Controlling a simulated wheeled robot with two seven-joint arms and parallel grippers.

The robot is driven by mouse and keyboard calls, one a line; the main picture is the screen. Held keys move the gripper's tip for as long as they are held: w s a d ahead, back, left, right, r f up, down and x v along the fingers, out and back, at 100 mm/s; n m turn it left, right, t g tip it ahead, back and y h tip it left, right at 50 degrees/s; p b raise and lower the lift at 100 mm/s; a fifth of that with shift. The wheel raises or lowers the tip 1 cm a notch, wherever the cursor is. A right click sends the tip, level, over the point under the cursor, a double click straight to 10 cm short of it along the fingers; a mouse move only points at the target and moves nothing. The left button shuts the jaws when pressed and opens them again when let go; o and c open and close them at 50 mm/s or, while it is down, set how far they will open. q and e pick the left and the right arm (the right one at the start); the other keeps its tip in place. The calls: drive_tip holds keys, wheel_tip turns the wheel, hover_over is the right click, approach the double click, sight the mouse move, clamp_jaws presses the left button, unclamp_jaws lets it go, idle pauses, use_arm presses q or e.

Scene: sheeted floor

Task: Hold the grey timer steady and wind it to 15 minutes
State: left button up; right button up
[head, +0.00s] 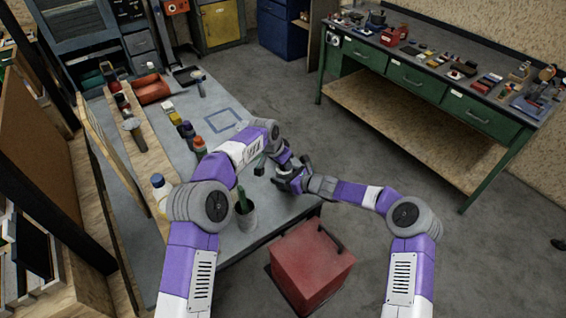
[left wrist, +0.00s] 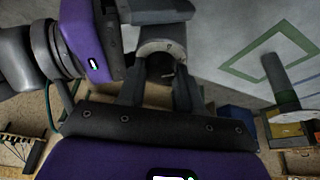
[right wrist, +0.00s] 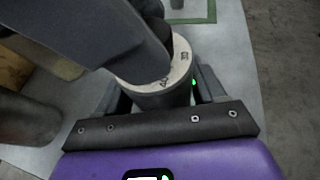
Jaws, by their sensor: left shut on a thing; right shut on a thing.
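The grey timer (right wrist: 155,88) is a short round body with a pale ring of dark marks on top; it shows in the right wrist view between the fingers of my right gripper (head: 292,180), which is shut on its body. My left gripper (head: 281,160) comes in over the top and is shut on the timer's upper part. In the left wrist view the pale rim of the timer (left wrist: 160,46) shows at the left fingertips. My left gripper hides much of the dial, so the setting cannot be read. In the head view the grippers mostly cover the timer.
The grey table (head: 285,208) carries a square outline (head: 223,120), several bottles (head: 199,146) and a cup (head: 246,216) with a green thing in it. A red box (head: 312,265) stands on the floor by the table. A green workbench (head: 430,85) is at the right.

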use_arm(q)
drive_tip(key=m, duration=0.2)
drive_tip(key=m+g+h, duration=0.1)
drive_tip(key=m, duration=0.2)
drive_tip(key=shift+w+a+g, duration=0.1)
drive_tip(key=shift+w+g, duration=0.1)
drive_tip(key=shift+g, duration=0.1)
drive_tip(key=shift+m+h, duration=0.3)
drive_tip(key=shift+m, duration=0.1)
drive_tip(key=o, duration=0.8)
drive_tip(key=shift+r, duration=0.1)
drive_tip(key=v, duration=1.2)
